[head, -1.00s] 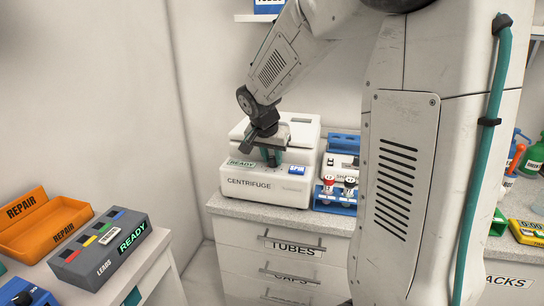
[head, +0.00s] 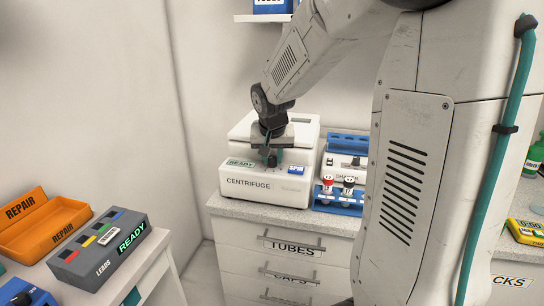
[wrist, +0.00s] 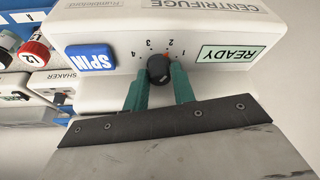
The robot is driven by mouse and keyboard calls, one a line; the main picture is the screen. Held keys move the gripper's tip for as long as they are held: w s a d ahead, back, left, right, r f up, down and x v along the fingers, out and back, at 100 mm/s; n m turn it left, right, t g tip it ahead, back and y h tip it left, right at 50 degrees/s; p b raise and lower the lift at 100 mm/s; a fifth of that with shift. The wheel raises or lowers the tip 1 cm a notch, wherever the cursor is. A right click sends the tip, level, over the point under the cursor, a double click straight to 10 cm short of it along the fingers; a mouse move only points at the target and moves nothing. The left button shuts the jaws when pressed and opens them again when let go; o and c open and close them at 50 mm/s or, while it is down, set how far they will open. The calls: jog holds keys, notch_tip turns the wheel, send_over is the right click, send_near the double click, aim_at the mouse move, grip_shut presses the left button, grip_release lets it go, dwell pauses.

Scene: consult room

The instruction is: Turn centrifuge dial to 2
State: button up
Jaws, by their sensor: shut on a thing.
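The white centrifuge (head: 272,186) stands on the counter. In the wrist view its black dial (wrist: 159,69) sits between the two teal fingertips of my gripper (wrist: 159,84), which are shut on its sides. A small red mark at the dial's edge points up and slightly right, toward the printed 2 (wrist: 170,43). The numbers 1, 3 and 4 are also printed around the dial. In the head view my gripper (head: 271,158) is at the centrifuge's front panel and mostly hides the dial.
The blue SPIN button (wrist: 90,57) and the READY display (wrist: 226,53) flank the dial closely. A shaker (head: 343,171) with capped tubes stands to the right of the centrifuge. A grey LEADS box (head: 104,247) and an orange REPAIR bin (head: 40,232) sit at left.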

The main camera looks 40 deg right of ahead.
jog(key=o, duration=1)
jog(key=shift+v, duration=4.05)
jog(key=shift+a, duration=0.1)
